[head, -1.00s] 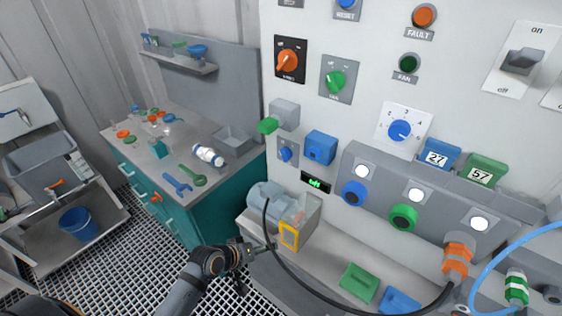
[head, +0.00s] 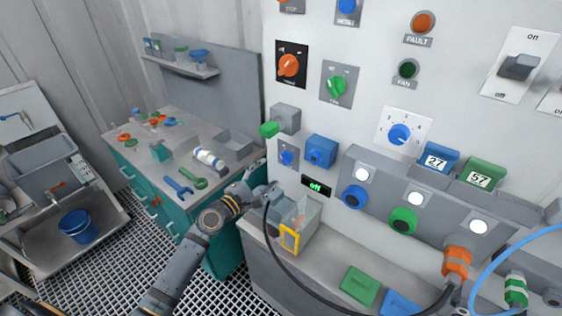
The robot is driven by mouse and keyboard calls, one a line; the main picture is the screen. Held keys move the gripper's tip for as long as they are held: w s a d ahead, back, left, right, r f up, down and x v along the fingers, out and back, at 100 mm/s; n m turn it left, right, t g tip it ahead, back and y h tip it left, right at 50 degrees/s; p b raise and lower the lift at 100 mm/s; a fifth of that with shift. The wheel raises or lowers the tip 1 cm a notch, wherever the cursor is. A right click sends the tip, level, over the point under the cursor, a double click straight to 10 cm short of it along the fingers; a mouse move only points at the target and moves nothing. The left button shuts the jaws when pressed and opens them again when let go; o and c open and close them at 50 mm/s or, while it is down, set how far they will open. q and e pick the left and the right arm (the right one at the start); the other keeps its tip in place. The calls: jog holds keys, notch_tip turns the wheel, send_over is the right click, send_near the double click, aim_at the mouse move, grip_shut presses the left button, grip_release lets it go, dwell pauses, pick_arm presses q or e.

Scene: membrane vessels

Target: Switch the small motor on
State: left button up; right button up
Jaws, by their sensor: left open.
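The small grey-blue motor (head: 275,212) sits on the ledge at the foot of the white panel, partly hidden behind my left gripper. A small black display (head: 317,187) above it reads "off" in green. A blue rotary knob (head: 287,155) on a grey plate is on the panel above the motor. My left gripper (head: 266,180) is open, with nothing seen between its fingers. It is in front of or beside the motor, below and left of the blue knob; I cannot tell whether it touches anything. My right gripper is not in view.
A clear box with a yellow frame (head: 289,238) stands right of the motor, and a black cable (head: 292,272) hangs before it. A grey box with a green knob (head: 270,129) juts out above the blue knob. A teal workbench (head: 228,243) stands left.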

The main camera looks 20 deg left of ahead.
aim_at(283, 161)
pick_arm(q)
jog(key=x, duration=0.8)
jog(key=shift+p, duration=0.35)
jog(key=shift+s, duration=0.1)
jog(key=shift+c, duration=0.3)
jog(key=c, duration=1.1)
jog(key=shift+f, duration=0.1)
